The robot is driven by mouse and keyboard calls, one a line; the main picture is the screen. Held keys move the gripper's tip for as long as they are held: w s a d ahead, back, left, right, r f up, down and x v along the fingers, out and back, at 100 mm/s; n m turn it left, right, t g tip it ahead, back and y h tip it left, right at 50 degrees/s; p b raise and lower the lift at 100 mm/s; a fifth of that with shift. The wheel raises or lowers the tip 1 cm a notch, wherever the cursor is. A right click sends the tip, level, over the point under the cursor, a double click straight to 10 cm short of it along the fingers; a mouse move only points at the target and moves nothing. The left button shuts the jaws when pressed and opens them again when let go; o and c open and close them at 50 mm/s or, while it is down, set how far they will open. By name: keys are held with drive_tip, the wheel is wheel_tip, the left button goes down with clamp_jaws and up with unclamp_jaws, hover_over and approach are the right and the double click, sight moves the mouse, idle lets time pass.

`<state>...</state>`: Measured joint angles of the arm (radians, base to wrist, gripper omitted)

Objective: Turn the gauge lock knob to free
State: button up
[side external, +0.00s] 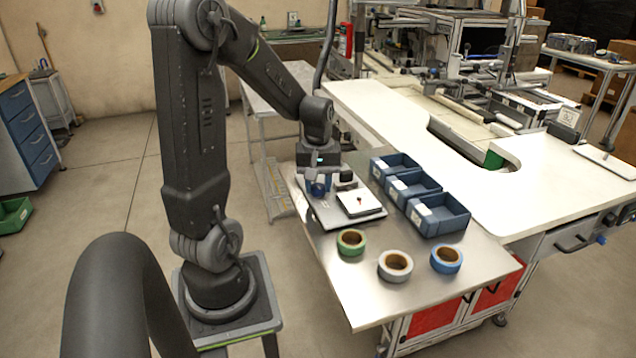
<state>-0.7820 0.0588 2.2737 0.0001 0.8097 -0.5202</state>
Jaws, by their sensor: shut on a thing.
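My gripper (319,177) points down over the left back part of a grey base plate (325,217) on the metal table. It is shut on a small dark blue part (318,189), which looks like the gauge lock knob. The fingers hide most of the knob, and its turn position cannot be read. A dark round part (345,180) stands just right of the gripper. A white square block (359,203) with a small red mark on top sits on the front right of the plate.
Several blue bins (437,223) stand in a row to the right. The table's front left is clear.

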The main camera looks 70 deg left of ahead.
sight(318, 186)
idle(0.4)
drive_tip(key=o, duration=0.9)
wheel_tip(318, 186, up, 14)
drive_tip(key=shift+d, duration=0.1)
idle(0.5)
drive_tip(key=s+d+m+t, duration=0.1)
drive_tip(key=d+m+t, duration=0.1)
drive_tip(key=d+m, duration=0.3)
drive_tip(key=s+d+f+m+t, duration=0.1)
drive_tip(key=d+m, duration=0.4)
drive_tip(key=d, duration=0.5)
drive_tip(key=s+d+m+t, duration=0.2)
drive_tip(key=d+m, duration=0.3)
drive_tip(key=d, duration=0.2)
drive_tip(key=shift+s+d+f+t, duration=0.15)
drive_tip(key=shift+t, duration=0.15)
